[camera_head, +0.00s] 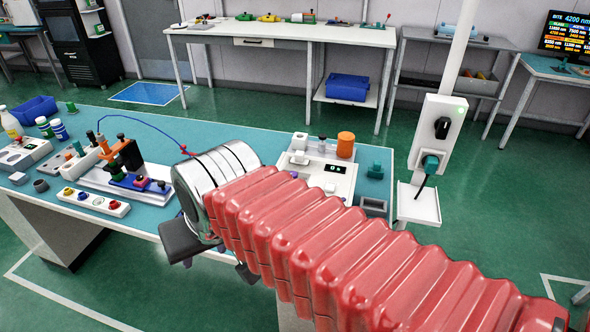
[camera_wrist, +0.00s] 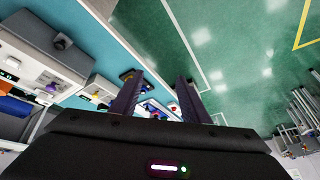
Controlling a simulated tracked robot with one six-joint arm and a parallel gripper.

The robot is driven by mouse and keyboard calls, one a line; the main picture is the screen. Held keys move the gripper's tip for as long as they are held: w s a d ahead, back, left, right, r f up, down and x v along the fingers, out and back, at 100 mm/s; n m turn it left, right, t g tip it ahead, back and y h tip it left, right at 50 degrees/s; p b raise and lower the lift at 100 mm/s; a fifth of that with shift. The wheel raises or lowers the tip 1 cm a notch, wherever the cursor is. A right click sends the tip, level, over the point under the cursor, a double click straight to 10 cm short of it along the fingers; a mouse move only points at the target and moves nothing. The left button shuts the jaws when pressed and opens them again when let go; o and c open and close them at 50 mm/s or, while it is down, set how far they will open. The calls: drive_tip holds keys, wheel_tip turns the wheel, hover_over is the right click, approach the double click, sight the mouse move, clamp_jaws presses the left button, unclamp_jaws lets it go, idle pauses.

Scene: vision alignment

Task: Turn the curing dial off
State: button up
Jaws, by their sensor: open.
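My gripper (camera_wrist: 162,82) shows in the wrist view with two dark fingers spread apart and nothing between them. In the head view its black body (camera_head: 183,240) hangs past the silver wrist at the bench's front edge, and the fingers are mostly hidden. No control is clearly marked as the curing dial. A white unit with a green display (camera_head: 338,169) stands right of my wrist on the bench, partly behind my arm. Another white box (camera_head: 22,153) is at the far left.
The teal bench (camera_head: 235,133) carries an orange-and-black fixture (camera_head: 128,152), a strip of coloured buttons (camera_head: 93,201) and an orange cylinder (camera_head: 346,145). A white post with a switch box (camera_head: 437,130) stands to the right.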

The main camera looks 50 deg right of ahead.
drive_tip(key=w+d+r+m+g, duration=0.1)
drive_tip(key=w+d+r+m, duration=0.1)
drive_tip(key=w+d+m, duration=0.45)
drive_tip(key=m+y, duration=0.1)
drive_tip(key=m, duration=2.3)
hover_over(293, 173)
drive_tip(key=s+d, duration=0.1)
drive_tip(key=s, duration=0.5)
drive_tip(key=shift+s+d+f, duration=0.1)
drive_tip(key=shift+d+f, duration=0.05)
drive_tip(key=shift+f, duration=0.05)
drive_tip(key=x, duration=1.4)
drive_tip(key=shift+c, duration=0.5)
